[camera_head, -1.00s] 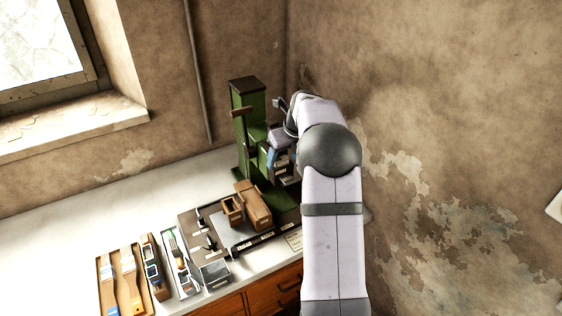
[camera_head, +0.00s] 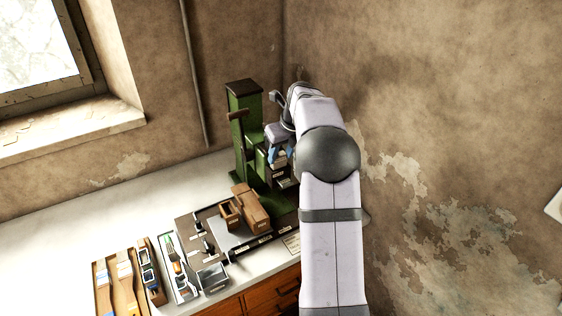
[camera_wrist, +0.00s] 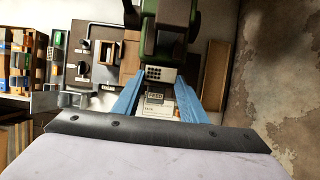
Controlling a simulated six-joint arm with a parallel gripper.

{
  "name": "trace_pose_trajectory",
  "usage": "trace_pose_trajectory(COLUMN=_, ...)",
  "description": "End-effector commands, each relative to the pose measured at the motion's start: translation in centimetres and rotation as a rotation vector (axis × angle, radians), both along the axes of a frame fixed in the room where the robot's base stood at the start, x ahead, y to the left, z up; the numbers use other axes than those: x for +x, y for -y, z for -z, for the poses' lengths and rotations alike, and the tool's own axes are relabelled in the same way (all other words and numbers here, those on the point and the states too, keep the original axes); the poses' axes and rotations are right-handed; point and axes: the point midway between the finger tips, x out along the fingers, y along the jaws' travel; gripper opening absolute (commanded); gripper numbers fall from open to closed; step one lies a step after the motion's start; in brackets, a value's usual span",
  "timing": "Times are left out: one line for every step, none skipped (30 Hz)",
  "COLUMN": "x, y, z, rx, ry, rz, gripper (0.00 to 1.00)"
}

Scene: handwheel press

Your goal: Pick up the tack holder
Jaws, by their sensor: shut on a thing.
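My gripper (camera_wrist: 160,82) points down beside the green press (camera_head: 245,95), with its two blue fingers (camera_head: 281,154) on either side of a small pale block. This block, which I take to be the tack holder (camera_wrist: 160,73), shows a grid of dark holes between the fingertips in the wrist view. In the head view the tack holder (camera_head: 279,160) is a small pale patch between the fingers. The gripper is shut on it. Its lower part is hidden, and I cannot tell whether it is clear of the surface below.
Brown wooden blocks (camera_head: 252,208) stand in front of the press. Several trays of tools (camera_head: 183,268) lie to the left. The rough wall (camera_head: 430,150) is close on the right. The back left counter (camera_head: 100,212) is clear.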

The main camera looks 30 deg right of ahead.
Motion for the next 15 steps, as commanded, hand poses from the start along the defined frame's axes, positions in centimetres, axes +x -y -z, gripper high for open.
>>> trace_pose_trajectory(x=0.1, y=0.1, z=-0.8, rx=-0.004, ry=0.006, rz=-0.001, gripper=0.16)
trace_pose_trajectory(x=0.1, y=0.0, z=-1.3, rx=-0.002, ry=0.005, rz=0.000, gripper=0.16)
trace_pose_trajectory(x=0.1, y=0.0, z=-2.0, rx=-0.002, ry=0.005, rz=0.001, gripper=0.16)
trace_pose_trajectory(x=0.1, y=0.0, z=-2.5, rx=-0.002, ry=0.006, rz=0.001, gripper=0.16)
trace_pose_trajectory(x=0.1, y=0.0, z=-3.1, rx=-0.001, ry=0.005, rz=-0.001, gripper=0.16)
trace_pose_trajectory(x=0.1, y=0.0, z=-3.8, rx=-0.001, ry=0.005, rz=-0.001, gripper=0.16)
trace_pose_trajectory(x=0.1, y=0.0, z=-4.3, rx=-0.001, ry=0.005, rz=-0.001, gripper=0.16)
trace_pose_trajectory(x=0.1, y=0.0, z=-4.8, rx=-0.001, ry=0.005, rz=-0.001, gripper=0.16)
trace_pose_trajectory(x=0.1, y=0.0, z=-5.3, rx=-0.002, ry=0.004, rz=0.001, gripper=0.16)
trace_pose_trajectory(x=0.1, y=0.0, z=-5.7, rx=-0.001, ry=0.003, rz=0.000, gripper=0.16)
trace_pose_trajectory(x=0.1, y=0.0, z=-6.0, rx=-0.001, ry=0.003, rz=0.000, gripper=0.16)
trace_pose_trajectory(x=0.1, y=0.0, z=-6.4, rx=-0.001, ry=0.002, rz=0.000, gripper=0.16)
trace_pose_trajectory(x=0.1, y=0.0, z=-6.6, rx=-0.001, ry=0.002, rz=0.000, gripper=0.16)
trace_pose_trajectory(x=0.1, y=0.0, z=-6.8, rx=-0.001, ry=0.002, rz=0.000, gripper=0.16)
trace_pose_trajectory(x=0.0, y=0.0, z=-7.1, rx=-0.001, ry=0.001, rz=0.000, gripper=0.16)
